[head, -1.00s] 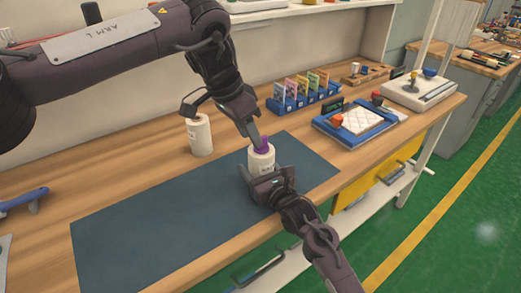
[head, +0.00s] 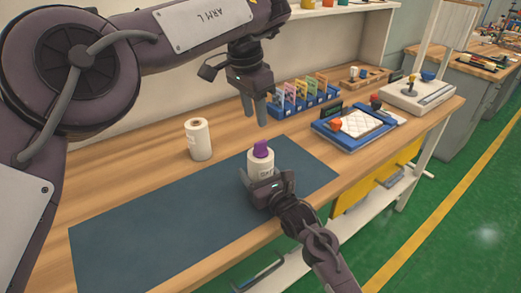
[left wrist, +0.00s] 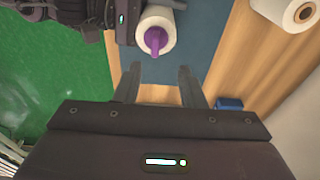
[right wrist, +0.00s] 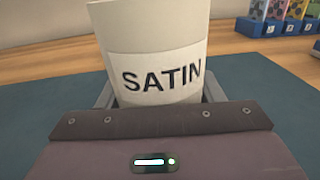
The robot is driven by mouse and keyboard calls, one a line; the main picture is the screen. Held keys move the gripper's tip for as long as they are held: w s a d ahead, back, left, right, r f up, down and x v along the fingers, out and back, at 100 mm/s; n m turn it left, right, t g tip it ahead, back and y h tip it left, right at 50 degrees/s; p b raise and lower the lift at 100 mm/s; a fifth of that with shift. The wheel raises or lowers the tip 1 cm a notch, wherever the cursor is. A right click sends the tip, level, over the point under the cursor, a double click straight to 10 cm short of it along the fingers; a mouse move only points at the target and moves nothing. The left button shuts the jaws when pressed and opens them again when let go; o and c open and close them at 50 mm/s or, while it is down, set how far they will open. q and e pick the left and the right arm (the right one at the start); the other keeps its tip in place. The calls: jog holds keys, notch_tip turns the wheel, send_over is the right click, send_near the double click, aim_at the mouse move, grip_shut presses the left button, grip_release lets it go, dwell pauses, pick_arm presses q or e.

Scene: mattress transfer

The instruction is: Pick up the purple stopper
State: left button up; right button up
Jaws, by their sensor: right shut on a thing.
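The purple stopper (head: 260,150) sits in the top of a white roll (head: 262,167) that stands upright on the dark mat. It also shows in the left wrist view (left wrist: 155,38). My left gripper (head: 258,112) is open and empty, raised beyond the roll, its fingers (left wrist: 157,88) apart from the stopper. My right gripper (head: 268,188) is shut on the white roll, whose label reads SATIN in the right wrist view (right wrist: 155,72). The stopper is out of the right wrist view.
A second white roll (head: 199,140) stands behind the mat (head: 150,235). A blue rack of coloured cards (head: 300,98) and a blue tray with a white quilted pad (head: 357,124) lie to the right. A shelf (head: 315,12) runs above the bench back.

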aim_at(260, 141)
pick_arm(q)
jog(key=f, duration=0.6)
jog(key=shift+s+d, duration=0.1)
jog(key=shift+d, duration=0.3)
jog(key=shift+d+f, duration=0.1)
jog(key=shift+f, duration=0.45)
grip_shut()
